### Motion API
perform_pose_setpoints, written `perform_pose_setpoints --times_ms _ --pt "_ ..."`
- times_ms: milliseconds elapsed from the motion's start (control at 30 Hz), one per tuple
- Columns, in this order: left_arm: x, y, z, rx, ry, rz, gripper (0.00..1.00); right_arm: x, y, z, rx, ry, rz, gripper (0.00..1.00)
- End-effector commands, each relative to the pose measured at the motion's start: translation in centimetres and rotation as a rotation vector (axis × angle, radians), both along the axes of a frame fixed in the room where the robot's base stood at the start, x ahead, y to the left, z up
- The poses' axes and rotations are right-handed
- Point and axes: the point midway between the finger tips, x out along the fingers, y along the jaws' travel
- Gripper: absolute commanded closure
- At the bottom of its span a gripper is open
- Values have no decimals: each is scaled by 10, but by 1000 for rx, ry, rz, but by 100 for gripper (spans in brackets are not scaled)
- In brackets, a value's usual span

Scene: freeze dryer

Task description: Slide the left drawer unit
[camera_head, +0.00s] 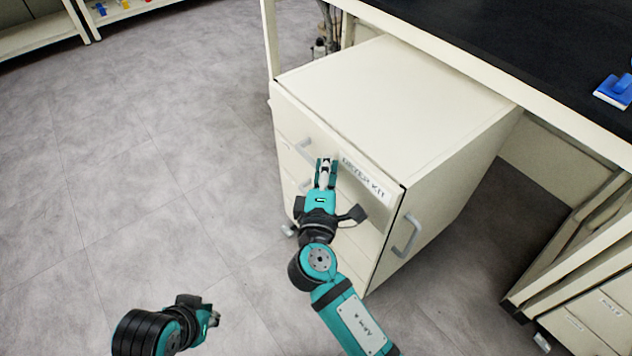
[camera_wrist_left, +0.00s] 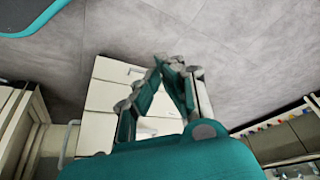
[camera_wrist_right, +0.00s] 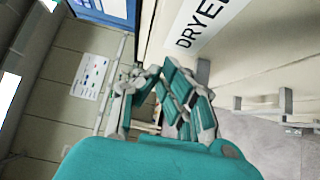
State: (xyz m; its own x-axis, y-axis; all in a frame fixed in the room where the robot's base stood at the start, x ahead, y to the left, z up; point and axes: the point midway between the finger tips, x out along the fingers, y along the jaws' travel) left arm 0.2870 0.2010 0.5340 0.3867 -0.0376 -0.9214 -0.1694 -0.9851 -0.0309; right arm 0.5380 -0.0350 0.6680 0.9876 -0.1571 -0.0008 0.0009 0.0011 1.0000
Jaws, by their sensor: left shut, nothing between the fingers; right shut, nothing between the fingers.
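The white drawer unit (camera_head: 395,95) stands partly under the black-topped bench. Its front has drawers with grey handles at the left and a "DRYER KIT" label (camera_head: 365,180) along the top edge. A grey handle (camera_head: 407,236) is on its right side. My right gripper (camera_head: 326,163) is shut and empty, in front of the unit's front near the label; contact cannot be told. In the right wrist view the label (camera_wrist_right: 205,22) is close to its fingers. My left gripper (camera_head: 214,316) is shut and empty, low over the floor; its wrist view shows the drawer unit (camera_wrist_left: 103,98) further off.
The bench (camera_head: 500,40) overhangs the unit's back, with a blue item (camera_head: 615,90) on top. Another drawer cabinet (camera_head: 590,315) stands at the lower right. White shelving (camera_head: 40,35) is at the far upper left. The grey floor (camera_head: 130,150) left of the unit is clear.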

Motion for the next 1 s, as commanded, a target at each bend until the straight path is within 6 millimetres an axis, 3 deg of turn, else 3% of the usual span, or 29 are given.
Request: perform_pose_setpoints --times_ms 200,733,900,1000 --pt "-3 1 -1 2 14 1 100 9 -13 0 0 -1 1 100" --pt "-5 1 0 5 24 2 100 14 -20 1 0 -1 0 100" --pt "-21 6 -2 19 95 7 100 28 -40 3 -4 -4 -6 100" --pt "-20 6 2 18 90 7 100 41 -59 5 -7 -8 -10 100"
